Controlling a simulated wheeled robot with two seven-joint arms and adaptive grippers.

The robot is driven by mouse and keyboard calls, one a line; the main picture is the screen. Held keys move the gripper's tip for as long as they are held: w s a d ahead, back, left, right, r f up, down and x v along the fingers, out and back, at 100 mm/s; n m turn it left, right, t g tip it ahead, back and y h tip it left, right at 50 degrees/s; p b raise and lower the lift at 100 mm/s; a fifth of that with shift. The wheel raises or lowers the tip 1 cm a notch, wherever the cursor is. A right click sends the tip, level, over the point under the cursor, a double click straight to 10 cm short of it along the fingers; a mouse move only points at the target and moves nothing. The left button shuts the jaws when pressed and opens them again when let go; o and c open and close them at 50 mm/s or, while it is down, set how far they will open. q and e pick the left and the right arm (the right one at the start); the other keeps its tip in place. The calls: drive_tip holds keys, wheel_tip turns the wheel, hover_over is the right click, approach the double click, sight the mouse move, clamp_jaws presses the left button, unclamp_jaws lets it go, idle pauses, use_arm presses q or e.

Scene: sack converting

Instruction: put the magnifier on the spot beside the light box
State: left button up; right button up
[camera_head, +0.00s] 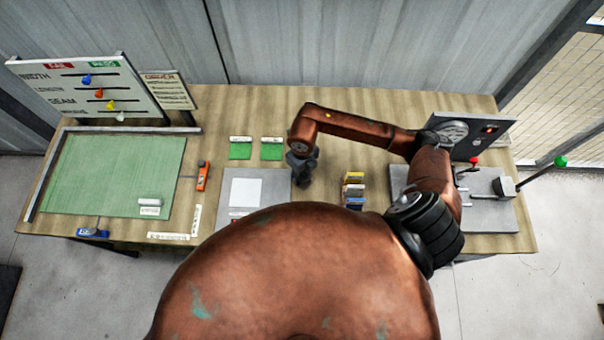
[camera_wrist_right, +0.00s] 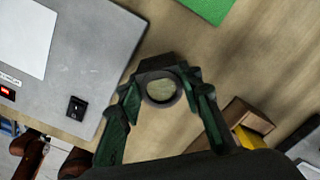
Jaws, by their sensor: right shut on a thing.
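My right gripper (camera_head: 303,172) is above the table just right of the light box (camera_head: 228,194), a grey plate with a white square. In the right wrist view, its two green-tinted fingers (camera_wrist_right: 163,92) are shut on the magnifier (camera_wrist_right: 158,66), a dark block with a round, pale lens. The light box also shows there at the left (camera_wrist_right: 88,45), with a black switch. The magnifier is largely hidden by the gripper in the head view. I cannot make out a marked spot beside the light box. My left gripper is not in view.
Two labelled green squares (camera_head: 240,152) (camera_head: 271,152) lie behind the light box. A small stack of coloured blocks (camera_head: 354,190) stands to the right. A green mat (camera_head: 110,175) covers the left side. A grey device (camera_head: 485,212) sits at the right.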

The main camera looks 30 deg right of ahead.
sight(302, 174)
drive_tip(key=shift+f, duration=0.35)
drive_tip(key=shift+f, duration=0.1)
drive_tip(key=shift+f, duration=0.15)
drive_tip(key=o, duration=1.2)
drive_tip(key=shift+c, duration=0.2)
drive_tip(key=shift+r, duration=0.4)
wheel_tip(302, 174, up, 12)
drive_tip(key=b, duration=0.1)
drive_tip(key=shift+f+b, duration=0.15)
drive_tip(key=shift+b, duration=0.25)
